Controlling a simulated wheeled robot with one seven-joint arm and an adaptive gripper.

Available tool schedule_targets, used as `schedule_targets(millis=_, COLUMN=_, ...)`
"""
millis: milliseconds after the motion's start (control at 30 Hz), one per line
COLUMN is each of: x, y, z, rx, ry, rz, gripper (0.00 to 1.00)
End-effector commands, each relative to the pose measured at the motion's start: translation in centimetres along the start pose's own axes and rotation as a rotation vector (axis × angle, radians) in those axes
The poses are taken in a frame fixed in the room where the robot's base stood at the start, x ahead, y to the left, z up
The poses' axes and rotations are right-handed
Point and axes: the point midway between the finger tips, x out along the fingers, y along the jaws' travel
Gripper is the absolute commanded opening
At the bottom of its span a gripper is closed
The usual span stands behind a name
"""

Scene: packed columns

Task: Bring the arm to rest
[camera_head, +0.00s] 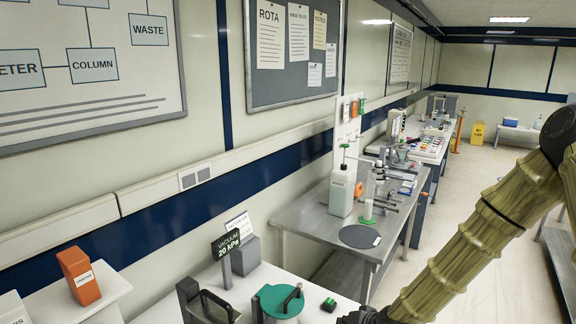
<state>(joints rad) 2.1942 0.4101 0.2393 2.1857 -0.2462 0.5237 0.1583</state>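My arm comes in from the right edge, with a dark joint at the upper right. A ribbed olive-gold link slopes down and left from it to the bottom edge. A dark part at the link's lower end is cut off by the frame's bottom edge, close to the near bench. My gripper is not visible, so its fingers and anything in them are hidden.
A steel table (318,212) carries a white bottle (341,193). The right-hand floor (478,205) is largely clear.

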Motion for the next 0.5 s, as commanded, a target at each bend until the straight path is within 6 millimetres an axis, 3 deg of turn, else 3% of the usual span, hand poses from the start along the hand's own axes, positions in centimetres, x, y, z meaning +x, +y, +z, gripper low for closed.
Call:
schedule_targets(millis=333, x=1.8, y=4.1, z=7.9, rx=-0.013, ry=-0.096, rz=0.078, gripper=0.0)
schedule_targets(millis=500, x=2.5, y=7.5, z=14.6, rx=-0.03, ry=-0.18, rz=0.145, gripper=0.0)
